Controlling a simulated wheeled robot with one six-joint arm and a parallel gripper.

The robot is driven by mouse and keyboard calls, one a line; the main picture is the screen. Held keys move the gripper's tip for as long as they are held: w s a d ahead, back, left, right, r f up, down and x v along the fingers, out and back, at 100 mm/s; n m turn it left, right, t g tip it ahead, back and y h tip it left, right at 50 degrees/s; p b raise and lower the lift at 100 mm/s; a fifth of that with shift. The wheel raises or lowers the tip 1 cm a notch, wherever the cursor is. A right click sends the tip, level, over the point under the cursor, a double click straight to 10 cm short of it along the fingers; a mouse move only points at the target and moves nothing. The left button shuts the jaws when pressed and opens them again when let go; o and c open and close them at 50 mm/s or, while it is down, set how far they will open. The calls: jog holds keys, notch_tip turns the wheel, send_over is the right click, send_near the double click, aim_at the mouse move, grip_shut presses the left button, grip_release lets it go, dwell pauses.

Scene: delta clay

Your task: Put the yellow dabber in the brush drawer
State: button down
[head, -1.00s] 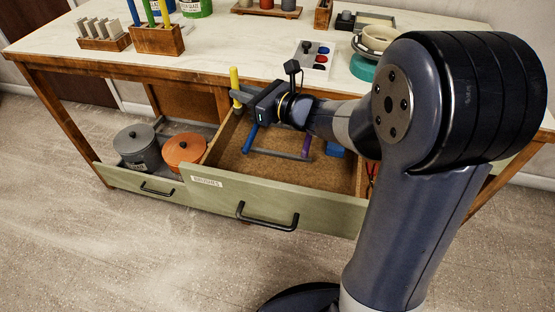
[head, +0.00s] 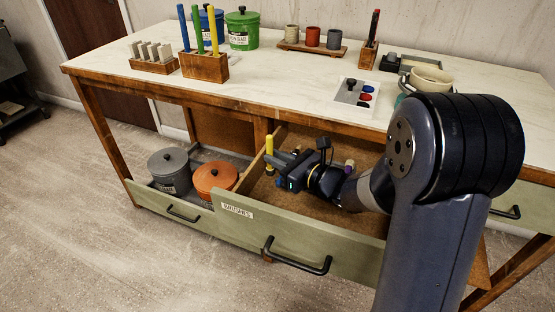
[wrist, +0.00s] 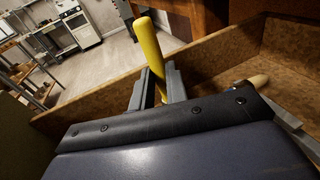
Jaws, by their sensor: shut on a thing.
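The yellow dabber (head: 269,146) is held upright between the fingers of my gripper (head: 283,165), its upper part showing above them. In the wrist view the dabber (wrist: 148,45) is gripped by both fingers (wrist: 158,85) and leans slightly; its lower end is mostly hidden. The brush drawer (head: 300,238) is pulled open, with a green front labelled BRUSHES. My gripper is low over the drawer's left part, near its left wall. I cannot tell if the dabber touches the drawer floor.
An open drawer section to the left holds a grey pot (head: 169,172) and an orange pot (head: 215,180). A wooden block (head: 204,68) with blue, green and yellow sticks stands on the table above. A pale rounded end (wrist: 258,80) lies in the drawer beside my gripper.

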jog(key=shift+f+b, duration=0.1)
jog(key=shift+b, duration=0.2)
jog(key=c, duration=1.4)
grip_release()
jog(key=shift+r+p, duration=0.3)
jog(key=shift+p, duration=0.1)
jog(key=v, duration=0.7)
jog(key=shift+s+d+f, duration=0.1)
jog(key=shift+s+d, duration=0.1)
